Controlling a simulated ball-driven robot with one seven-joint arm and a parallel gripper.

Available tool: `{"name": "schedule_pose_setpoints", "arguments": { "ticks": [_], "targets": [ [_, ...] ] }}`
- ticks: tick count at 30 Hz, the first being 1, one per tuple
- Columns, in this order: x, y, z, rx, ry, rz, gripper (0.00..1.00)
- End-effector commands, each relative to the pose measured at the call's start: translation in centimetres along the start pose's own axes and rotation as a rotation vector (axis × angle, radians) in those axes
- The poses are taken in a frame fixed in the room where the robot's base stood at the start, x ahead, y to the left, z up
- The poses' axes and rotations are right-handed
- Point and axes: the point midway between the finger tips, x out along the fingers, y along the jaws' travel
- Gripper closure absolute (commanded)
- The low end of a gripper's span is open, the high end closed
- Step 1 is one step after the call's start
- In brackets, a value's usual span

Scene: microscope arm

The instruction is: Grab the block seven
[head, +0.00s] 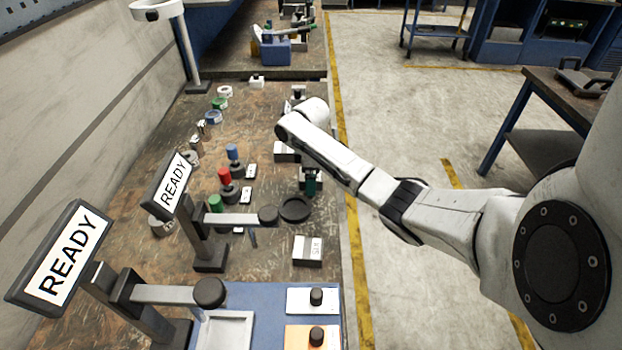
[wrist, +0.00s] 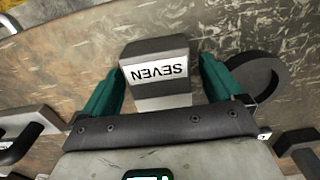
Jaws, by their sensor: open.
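The block seven (wrist: 157,72) is a grey block with a white label reading SEVEN, upside down in the wrist view. It sits on the worn brown bench. My gripper (wrist: 160,85) is open, with one teal finger on each side of the block. The block lies between the fingers; I cannot tell whether they touch it. In the head view my gripper (head: 311,184) hangs low over the right part of the bench, and I cannot clearly make out the block there.
A dark ring (wrist: 258,78) lies close to the right finger; it also shows in the head view (head: 295,208). Another labelled block (head: 308,250) stands nearer. Two READY signs (head: 172,181) stand at left. The bench's right edge runs beside my gripper.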

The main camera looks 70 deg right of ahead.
Motion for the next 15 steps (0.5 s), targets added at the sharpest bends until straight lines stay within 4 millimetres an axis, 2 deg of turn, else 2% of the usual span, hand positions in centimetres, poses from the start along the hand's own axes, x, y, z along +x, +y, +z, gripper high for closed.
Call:
{"name": "schedule_pose_setpoints", "arguments": {
  "ticks": [2,15],
  "targets": [
    [-0.02,0.0,0.0,0.0,0.0,0.0,0.06],
    [-0.06,0.0,-0.01,0.0,0.0,0.0,0.48]
  ]
}}
